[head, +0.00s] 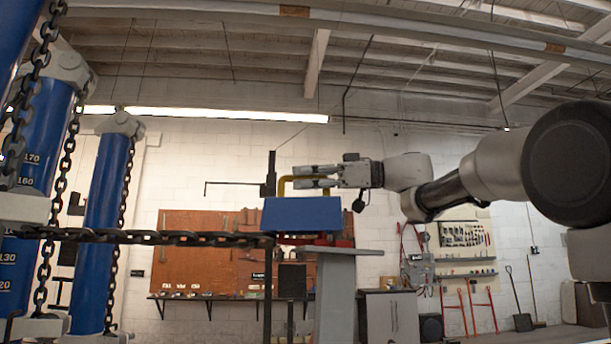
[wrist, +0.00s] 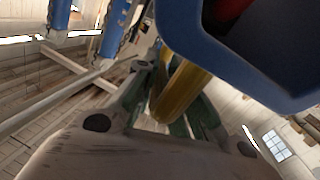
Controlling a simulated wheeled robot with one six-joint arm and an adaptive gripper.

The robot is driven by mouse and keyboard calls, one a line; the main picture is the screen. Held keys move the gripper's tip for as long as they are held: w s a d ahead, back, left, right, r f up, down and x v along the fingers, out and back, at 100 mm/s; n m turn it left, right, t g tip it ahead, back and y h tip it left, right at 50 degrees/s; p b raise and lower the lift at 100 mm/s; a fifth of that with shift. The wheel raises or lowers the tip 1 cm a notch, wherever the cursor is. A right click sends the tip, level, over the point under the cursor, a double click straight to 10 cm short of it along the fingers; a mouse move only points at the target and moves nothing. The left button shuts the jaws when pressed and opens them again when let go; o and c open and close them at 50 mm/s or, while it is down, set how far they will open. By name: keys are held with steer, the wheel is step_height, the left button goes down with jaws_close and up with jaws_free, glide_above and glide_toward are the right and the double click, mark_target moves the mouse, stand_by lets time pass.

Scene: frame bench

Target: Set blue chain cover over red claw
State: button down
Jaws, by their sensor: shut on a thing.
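The blue chain cover (head: 302,214) is a box-like shell with a yellow handle (head: 284,184) on top. My gripper (head: 308,176) reaches in from the right and is shut on that handle. The red claw (head: 345,242) shows as a red strip just below the cover, on top of a grey post (head: 336,295). The cover hides most of the claw, and I cannot tell whether they touch. In the wrist view the cover (wrist: 235,55) fills the upper right, with the yellow handle (wrist: 183,90) between my gripper's fingers. Something dark red shows inside the cover.
A dark chain (head: 150,237) runs level from the left to the claw. Tall blue cylinders (head: 105,220) with hanging chains stand at left. A thin dark upright rod (head: 269,190) with a side arm stands close by the cover. A tool wall and cabinets are farther back.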

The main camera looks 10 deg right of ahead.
steer(key=c, duration=1.5)
jaws_free()
steer(key=s+d, duration=0.2)
steer(key=d, duration=0.8)
steer(key=shift+d+r, duration=0.15)
steer(key=shift+d, duration=0.25)
steer(key=shift+o, duration=0.4)
steer(key=shift+s+d, duration=0.15)
steer(key=shift+d, duration=0.35)
steer(key=shift+r, duration=0.1)
